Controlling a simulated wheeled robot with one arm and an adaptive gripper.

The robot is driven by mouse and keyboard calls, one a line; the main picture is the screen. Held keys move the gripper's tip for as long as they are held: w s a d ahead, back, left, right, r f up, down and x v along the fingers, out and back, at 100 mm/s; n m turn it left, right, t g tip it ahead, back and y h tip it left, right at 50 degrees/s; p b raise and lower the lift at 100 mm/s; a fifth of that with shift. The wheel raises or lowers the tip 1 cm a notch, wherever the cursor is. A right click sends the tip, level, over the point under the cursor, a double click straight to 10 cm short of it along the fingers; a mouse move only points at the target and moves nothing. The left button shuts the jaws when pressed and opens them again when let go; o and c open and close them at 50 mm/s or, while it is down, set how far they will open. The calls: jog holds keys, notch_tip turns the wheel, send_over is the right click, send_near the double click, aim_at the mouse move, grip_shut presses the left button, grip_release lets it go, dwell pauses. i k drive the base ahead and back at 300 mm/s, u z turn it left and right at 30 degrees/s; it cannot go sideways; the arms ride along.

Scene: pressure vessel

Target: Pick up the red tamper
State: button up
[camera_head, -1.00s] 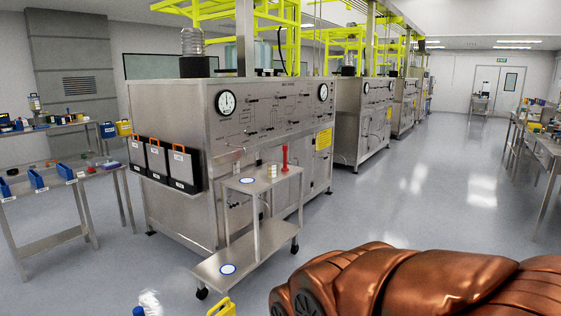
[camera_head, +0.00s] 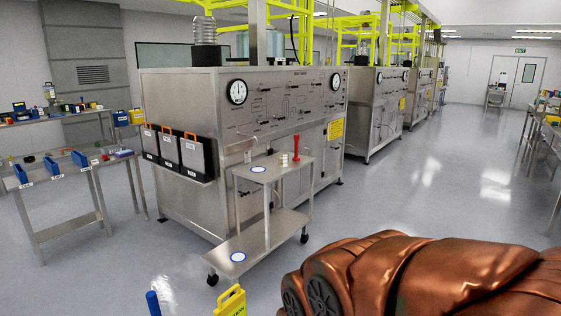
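The red tamper (camera_head: 296,146) stands upright on the top shelf of a small steel cart (camera_head: 272,168). A small pale cylinder (camera_head: 284,159) stands just left of it. The cart is in front of a large steel cabinet with gauges. My copper-coloured arm fills the lower right of the head view, apart from the cart. My gripper is not visible in this view.
The steel cabinet (camera_head: 200,95) stands directly behind the cart. A yellow caution sign (camera_head: 230,301) and a blue object (camera_head: 153,303) are at the bottom edge. A side table (camera_head: 62,190) with blue bins is at left. The floor at right (camera_head: 430,190) is open.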

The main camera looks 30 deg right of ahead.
aim_at(296, 137)
jog(key=z, duration=0.55)
jog(key=i, duration=1.25)
jog(key=z, duration=0.75)
jog(key=i, duration=1.75)
jog(key=u, duration=0.7)
jog(key=i, duration=1.3)
jog(key=u, duration=0.4)
jog(key=i, duration=0.45)
jog(key=u, duration=0.05)
